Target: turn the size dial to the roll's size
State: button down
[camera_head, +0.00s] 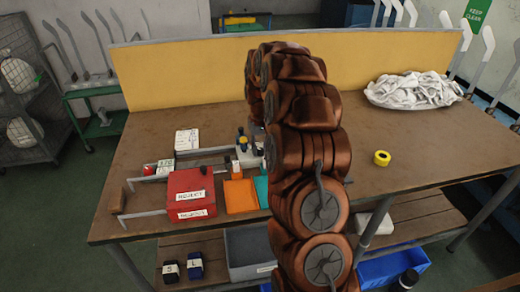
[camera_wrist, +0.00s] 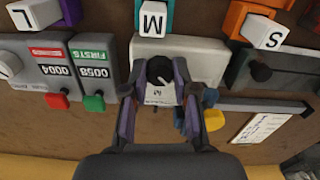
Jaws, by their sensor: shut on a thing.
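The black size dial (camera_wrist: 160,70) sits on a pale box (camera_wrist: 205,62) in the wrist view, between the fingers of my gripper (camera_wrist: 156,82). The fingers are closed on the dial's sides. A pale mark shows on the dial, but I cannot read its setting. A small white plate (camera_wrist: 160,95) with a dark letter lies just below it, too small to read surely. In the head view a yellow roll (camera_head: 382,158) lies on the right of the table; its size marking is not legible. My arm hides the gripper there.
Counters (camera_wrist: 92,65) with red and green buttons are to the left. A red reject box (camera_head: 190,193) and a white cloth heap (camera_head: 415,90) are on the table; its right front is clear.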

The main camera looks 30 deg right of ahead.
aim_at(260, 150)
jog(key=c, duration=1.2)
grip_release()
notch_tip(260, 150, up, 12)
